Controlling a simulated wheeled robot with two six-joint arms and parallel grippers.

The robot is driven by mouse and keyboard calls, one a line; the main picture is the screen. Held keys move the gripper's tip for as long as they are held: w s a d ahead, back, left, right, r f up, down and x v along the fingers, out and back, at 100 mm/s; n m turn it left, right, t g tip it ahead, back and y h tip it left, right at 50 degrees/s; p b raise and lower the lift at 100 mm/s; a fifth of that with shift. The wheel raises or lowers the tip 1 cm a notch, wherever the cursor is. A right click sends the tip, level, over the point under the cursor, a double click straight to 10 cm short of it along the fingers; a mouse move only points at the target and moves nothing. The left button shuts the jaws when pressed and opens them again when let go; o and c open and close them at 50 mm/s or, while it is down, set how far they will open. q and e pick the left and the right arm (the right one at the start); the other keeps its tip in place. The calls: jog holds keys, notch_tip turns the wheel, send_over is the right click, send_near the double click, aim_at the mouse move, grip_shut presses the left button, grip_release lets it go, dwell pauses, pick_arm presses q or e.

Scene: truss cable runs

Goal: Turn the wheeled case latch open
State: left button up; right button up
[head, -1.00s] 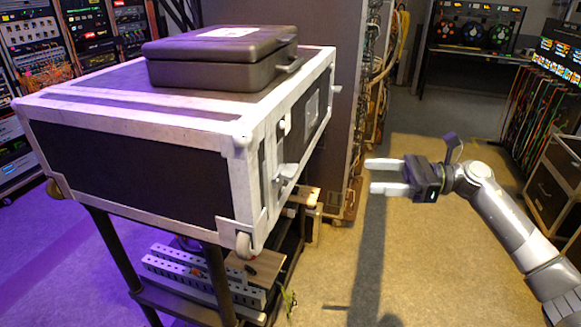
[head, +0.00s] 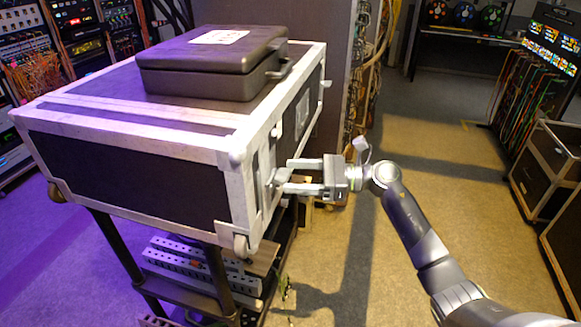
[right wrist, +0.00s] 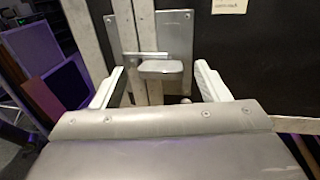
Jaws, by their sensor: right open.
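The wheeled case (head: 130,175), black with pale metal edging, rests on a dark stand. Its latch (head: 280,178) is on the right-hand face, near the front corner. In the right wrist view the latch handle (right wrist: 160,68) is a flat grey tab standing out from a metal plate. My right gripper (head: 288,175) is open at the latch. In the right wrist view its fingers (right wrist: 158,90) lie one on each side of the tab, with a gap visible on both sides. My left gripper is not in view.
A smaller black case (head: 215,65) with a white label lies on top of the wheeled case. The stand's lower shelf (head: 200,285) holds slotted metal pieces. A tall rack (head: 340,80) stands behind.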

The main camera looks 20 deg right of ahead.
jog(key=shift+x, duration=0.85)
jog(key=c, duration=1)
